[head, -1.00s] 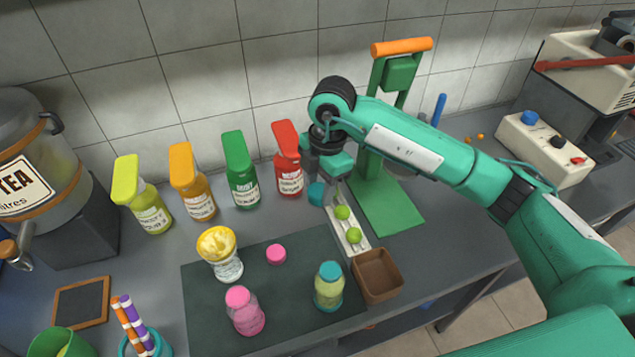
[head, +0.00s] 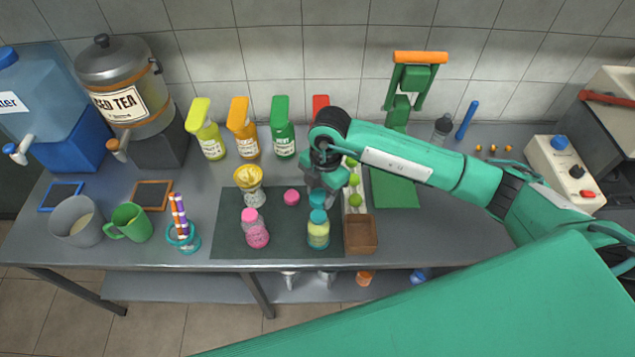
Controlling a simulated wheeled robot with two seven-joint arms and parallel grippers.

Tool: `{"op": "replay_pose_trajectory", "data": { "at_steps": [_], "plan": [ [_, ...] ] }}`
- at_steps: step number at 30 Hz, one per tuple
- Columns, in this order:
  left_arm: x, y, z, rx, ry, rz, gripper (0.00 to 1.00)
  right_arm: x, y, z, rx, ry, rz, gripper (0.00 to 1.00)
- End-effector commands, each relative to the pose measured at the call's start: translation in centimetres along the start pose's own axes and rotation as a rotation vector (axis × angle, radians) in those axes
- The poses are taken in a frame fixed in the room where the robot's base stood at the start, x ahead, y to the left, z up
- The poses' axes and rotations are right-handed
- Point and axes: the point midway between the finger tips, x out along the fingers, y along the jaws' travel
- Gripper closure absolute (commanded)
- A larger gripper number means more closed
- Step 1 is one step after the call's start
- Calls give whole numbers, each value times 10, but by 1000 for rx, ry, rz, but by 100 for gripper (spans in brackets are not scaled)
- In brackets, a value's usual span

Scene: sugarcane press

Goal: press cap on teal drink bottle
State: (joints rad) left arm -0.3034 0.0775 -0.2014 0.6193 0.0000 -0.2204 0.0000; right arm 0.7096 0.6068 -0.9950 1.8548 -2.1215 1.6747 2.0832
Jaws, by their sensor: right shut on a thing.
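The drink bottle (head: 318,236) stands upright on the dark mat (head: 284,247). It has yellow-green contents and a teal top. My right gripper (head: 319,190) is shut on a teal cap (head: 317,199), just behind and above the bottle's top in the picture. The cap appears apart from the bottle, but I cannot tell the exact gap. The gripper partly hides the cap. My left gripper is out of view.
A brown box (head: 360,247) and a white tray (head: 354,195) with green balls stand close on the right.

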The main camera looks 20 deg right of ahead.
Motion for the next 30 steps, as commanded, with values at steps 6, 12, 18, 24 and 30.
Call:
{"op": "replay_pose_trajectory", "data": {
  "at_steps": [6, 12, 18, 24, 30],
  "plan": [
    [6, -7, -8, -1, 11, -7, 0, 8, 0, 1, -1, -1, 0, 79],
    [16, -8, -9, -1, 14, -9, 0, 24, 0, 3, -1, -1, 1, 79],
    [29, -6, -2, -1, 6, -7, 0, 44, -1, 6, -1, -1, 0, 79],
    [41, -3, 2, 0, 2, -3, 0, 60, 0, 8, -1, 0, 0, 79],
    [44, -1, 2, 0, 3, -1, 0, 64, 0, 8, -1, 0, 1, 79]
  ]
}}
